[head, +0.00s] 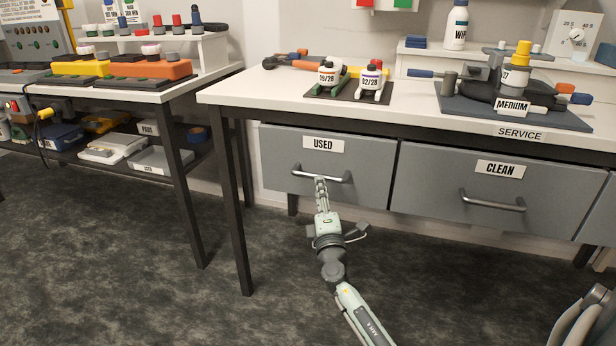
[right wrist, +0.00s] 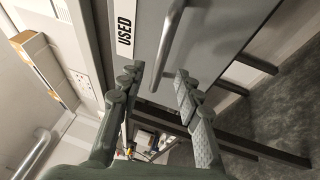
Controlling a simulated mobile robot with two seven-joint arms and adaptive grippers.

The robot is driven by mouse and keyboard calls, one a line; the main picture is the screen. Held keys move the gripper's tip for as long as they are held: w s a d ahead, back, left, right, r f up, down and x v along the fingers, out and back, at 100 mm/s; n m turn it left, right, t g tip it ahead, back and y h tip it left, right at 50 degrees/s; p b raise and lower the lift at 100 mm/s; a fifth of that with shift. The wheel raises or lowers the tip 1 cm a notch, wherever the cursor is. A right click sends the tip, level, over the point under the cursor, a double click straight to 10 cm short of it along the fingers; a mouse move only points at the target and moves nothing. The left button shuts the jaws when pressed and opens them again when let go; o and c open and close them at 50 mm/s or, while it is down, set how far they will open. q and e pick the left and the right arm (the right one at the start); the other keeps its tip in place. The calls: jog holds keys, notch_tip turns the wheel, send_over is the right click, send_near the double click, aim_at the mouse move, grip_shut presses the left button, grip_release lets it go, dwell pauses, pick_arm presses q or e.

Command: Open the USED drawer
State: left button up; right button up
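The grey USED drawer (head: 277,155) is under the left part of the service bench and looks shut, its front in line with its neighbour. Its metal bar handle (head: 305,175) shows below the USED label. My right gripper (head: 321,182) is at the handle's middle. In the right wrist view, my right gripper (right wrist: 156,78) has its fingers spread, with the lower end of the handle (right wrist: 168,50) between the tips in the picture. I cannot tell whether they touch the bar. The USED drawer (right wrist: 215,35) fills the upper middle there. My left gripper is not in view.
The CLEAN drawer (head: 540,185) is to the right with its own handle. The bench top (head: 270,90) holds bottles and a MEDIUM mat with tools. A table leg (head: 237,220) stands left of the drawer. The dark floor (head: 200,310) in front is clear.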

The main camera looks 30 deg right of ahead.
aim_at(318, 175)
jog(key=x, duration=0.5)
jog(key=shift+w+d+r, duration=0.15)
jog(key=shift+w, duration=0.1)
grip_shut()
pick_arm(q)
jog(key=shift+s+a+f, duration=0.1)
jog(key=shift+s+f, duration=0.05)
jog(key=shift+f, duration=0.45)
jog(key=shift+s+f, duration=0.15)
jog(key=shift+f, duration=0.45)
